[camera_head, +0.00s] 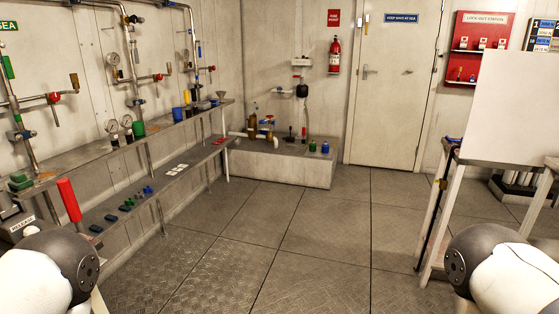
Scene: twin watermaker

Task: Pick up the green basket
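No thing in view shows clearly as a green basket. A small green container (138,129) stands on the upper shelf along the left wall, beside round gauges; at this size I cannot tell whether it is a basket. A low green item (20,182) lies on the same shelf nearer to me, at the far left. Neither gripper is in view; only white and dark parts of my arms show at the bottom left and bottom right corners.
The two-level metal shelf (95,160) runs along the left wall, with pipes above. A concrete plinth (285,165) stands at the back. A table with a white panel (510,107) stands at the right. The plate floor (300,250) between is clear up to the white door (388,95).

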